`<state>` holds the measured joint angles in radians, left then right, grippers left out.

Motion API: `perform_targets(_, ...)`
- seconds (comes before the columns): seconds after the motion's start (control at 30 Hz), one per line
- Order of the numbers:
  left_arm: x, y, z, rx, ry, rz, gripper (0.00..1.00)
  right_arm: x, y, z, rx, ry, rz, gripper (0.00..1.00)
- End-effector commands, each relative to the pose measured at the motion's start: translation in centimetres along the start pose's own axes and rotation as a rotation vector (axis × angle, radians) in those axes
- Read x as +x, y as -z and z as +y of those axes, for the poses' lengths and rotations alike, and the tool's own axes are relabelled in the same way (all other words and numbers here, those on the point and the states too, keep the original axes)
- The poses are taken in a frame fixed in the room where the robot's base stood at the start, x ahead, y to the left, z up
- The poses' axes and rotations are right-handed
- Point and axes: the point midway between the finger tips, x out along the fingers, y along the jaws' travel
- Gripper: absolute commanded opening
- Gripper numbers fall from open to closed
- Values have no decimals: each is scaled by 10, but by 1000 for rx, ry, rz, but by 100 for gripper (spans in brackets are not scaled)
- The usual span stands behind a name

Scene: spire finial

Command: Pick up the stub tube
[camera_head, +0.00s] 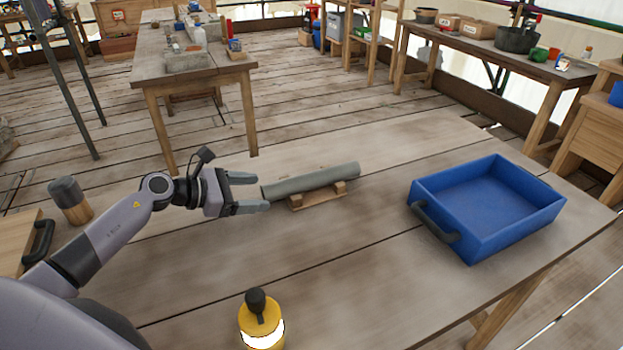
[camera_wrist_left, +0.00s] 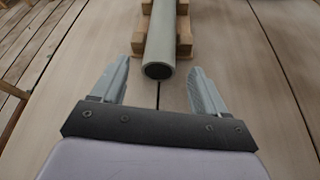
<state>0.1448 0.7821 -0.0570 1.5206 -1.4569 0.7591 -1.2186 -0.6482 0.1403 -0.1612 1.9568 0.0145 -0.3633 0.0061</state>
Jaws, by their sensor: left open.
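The stub tube (camera_head: 312,180) is a grey-green hollow tube lying on a small wooden cradle (camera_head: 318,199) on the table. My left gripper (camera_head: 252,192) is open at the tube's left end, with no contact visible. In the left wrist view, the tube (camera_wrist_left: 160,45) points its open end toward my left gripper (camera_wrist_left: 158,85). That end lies between and just beyond the fingertips. The cradle (camera_wrist_left: 184,40) shows on both sides of the tube farther off. My right gripper is not in view.
A blue tray (camera_head: 440,207) with a dark handle stands to the right on the table. A yellow bottle (camera_head: 262,322) with a black cap stands at the front. A dark-topped wooden cylinder (camera_head: 72,200) and a wooden board (camera_head: 18,245) are at the left. The tabletop around the cradle is clear.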

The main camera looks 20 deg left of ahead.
Motion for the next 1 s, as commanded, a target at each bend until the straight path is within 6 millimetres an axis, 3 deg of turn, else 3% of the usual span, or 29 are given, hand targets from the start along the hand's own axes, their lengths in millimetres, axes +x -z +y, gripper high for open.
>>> perform_targets(0.3, 39, -6, 0, -2, 0, -3, 74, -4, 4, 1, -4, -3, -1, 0)
perform_targets(0.6, 42, -5, 0, -2, 0, -1, 74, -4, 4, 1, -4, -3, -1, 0)
perform_targets(0.8, 42, -5, 0, -2, -1, -1, 8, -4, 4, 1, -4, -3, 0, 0)
perform_targets(1.0, 41, -6, 1, -2, -3, -4, 6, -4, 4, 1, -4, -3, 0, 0)
